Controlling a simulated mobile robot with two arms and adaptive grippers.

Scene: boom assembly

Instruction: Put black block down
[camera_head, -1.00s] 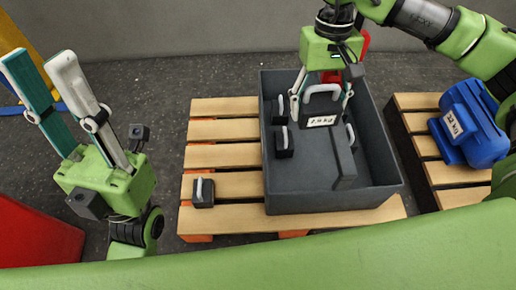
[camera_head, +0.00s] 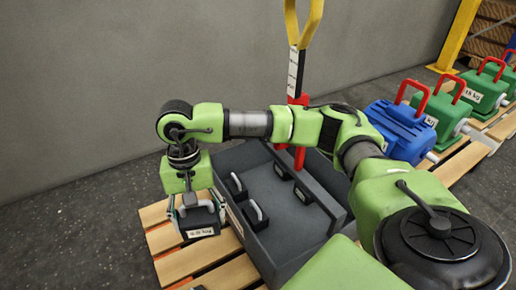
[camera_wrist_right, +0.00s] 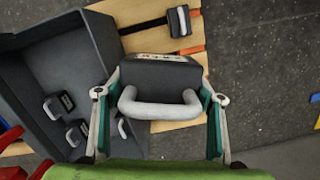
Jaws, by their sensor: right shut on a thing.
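My right gripper (camera_head: 194,203) is shut on a black block (camera_head: 200,219) with a white weight label and a grey handle. In the right wrist view, the gripper's fingers (camera_wrist_right: 159,97) stand on both sides of the black block (camera_wrist_right: 160,75), whose handle faces the camera. The block is outside the dark grey crate (camera_head: 268,228), on its left, over the end of the wooden pallet (camera_head: 180,262). I cannot tell whether its underside touches the pallet. My left gripper is out of view.
Several smaller black blocks with handles stand in the crate, one of them here (camera_head: 257,214). Another small black block (camera_wrist_right: 179,22) lies on the pallet outside the crate. A yellow and red upright piece (camera_head: 300,70) rises behind my right arm. Blue (camera_head: 403,130) and green motors stand at right.

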